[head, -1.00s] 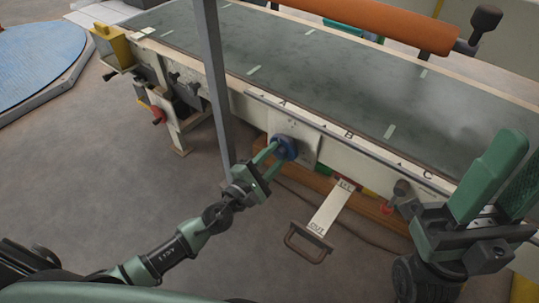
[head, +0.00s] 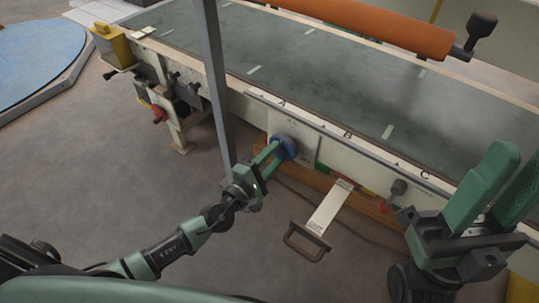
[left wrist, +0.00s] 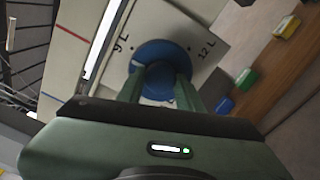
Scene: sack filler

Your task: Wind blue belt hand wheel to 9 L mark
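The blue belt hand wheel (head: 287,147) sits on a pale plate on the front side of the long machine. In the left wrist view the wheel (left wrist: 160,54) lies between the marks "9 L" (left wrist: 121,43) and "12 L" (left wrist: 207,50); I cannot make out a pointer. My left gripper (head: 274,155) reaches the wheel, and its fingers (left wrist: 160,80) lie over its face, seemingly closed on its middle part, which they partly hide. My right gripper (head: 502,180) is raised at the right, fingers apart and empty, away from the wheel.
A grey upright post (head: 218,90) stands just left of my left gripper. A pale hinged flap with a handle (head: 328,208) sticks out below right of the wheel. The dark belt bed (head: 320,75) and an orange roller (head: 380,25) lie behind.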

